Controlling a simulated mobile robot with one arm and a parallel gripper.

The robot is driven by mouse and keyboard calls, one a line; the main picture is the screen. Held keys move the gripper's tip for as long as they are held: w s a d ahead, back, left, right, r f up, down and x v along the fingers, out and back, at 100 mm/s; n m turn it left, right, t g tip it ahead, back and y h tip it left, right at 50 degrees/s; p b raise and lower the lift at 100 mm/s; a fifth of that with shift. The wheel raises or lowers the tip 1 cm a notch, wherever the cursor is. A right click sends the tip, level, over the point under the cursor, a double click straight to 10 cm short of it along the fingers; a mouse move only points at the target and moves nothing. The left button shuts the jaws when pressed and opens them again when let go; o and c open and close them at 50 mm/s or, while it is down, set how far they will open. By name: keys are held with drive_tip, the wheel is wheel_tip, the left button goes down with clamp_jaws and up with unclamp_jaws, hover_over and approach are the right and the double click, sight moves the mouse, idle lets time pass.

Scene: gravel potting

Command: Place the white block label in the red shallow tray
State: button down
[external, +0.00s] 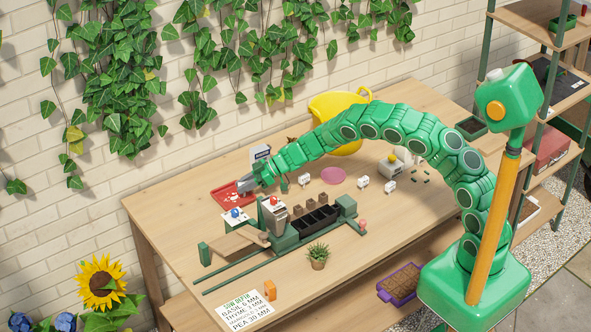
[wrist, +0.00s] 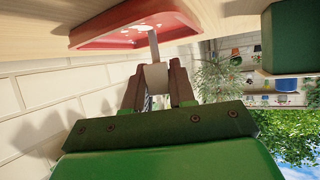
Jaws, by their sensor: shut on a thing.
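The red shallow tray (external: 218,195) lies at the back left of the table, with white marks or pieces on its floor. My gripper (external: 246,184) is at the tray's right side. In the wrist view, my gripper (wrist: 157,82) is shut on a white block label (wrist: 156,76), whose thin grey strip points toward the tray (wrist: 88,40). The strip's tip overlaps the tray's rim in this view; I cannot tell whether it touches. In the external view my gripper mostly hides the held label.
A machine with a black cell tray (external: 314,222) and green rails stands in front of my gripper. Several small white labels (external: 363,182) stand near a pink disc (external: 333,176). A yellow tub (external: 335,103) is behind my arm. A potted plant (external: 318,254) stands near the front edge.

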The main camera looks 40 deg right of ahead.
drive_tip(key=shift+f, duration=0.6)
drive_tip(key=shift+f, duration=0.15)
drive_tip(key=c, duration=0.9)
unclamp_jaws()
drive_tip(key=shift+c, duration=0.2)
drive_tip(key=shift+d+r, duration=0.1)
drive_tip(key=shift+r, duration=0.1)
drive_tip(key=v, duration=1.1)
drive_tip(key=shift+d+r, duration=0.2)
drive_tip(key=shift+d, duration=0.15)
drive_tip(key=shift+s, duration=0.1)
